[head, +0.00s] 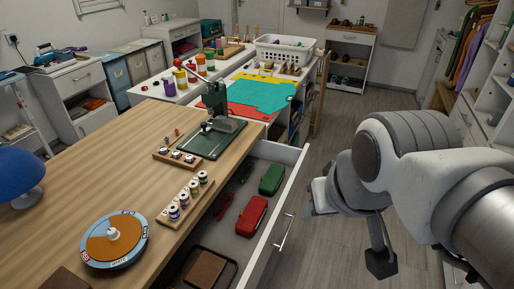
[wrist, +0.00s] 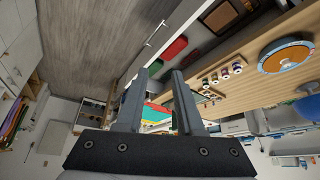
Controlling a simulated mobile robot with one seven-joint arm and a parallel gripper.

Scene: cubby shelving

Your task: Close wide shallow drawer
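The wide shallow drawer (head: 290,208) stands pulled out from under the wooden worktop, its white front facing right with a bar handle (head: 283,232). It holds a red case (head: 252,216), a green case (head: 272,179) and a dark tray with a brown item (head: 206,270). In the wrist view the drawer front (wrist: 150,58) and handle (wrist: 155,33) show beyond the fingers. My gripper (wrist: 159,76) is open and empty, its two fingers apart.
The worktop (head: 110,165) carries a green press (head: 215,125), spool racks (head: 185,200) and a round turntable (head: 113,240). A table with a white basket (head: 285,50) stands behind. Shelving lines the right. The floor (head: 335,130) right of the drawer is clear.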

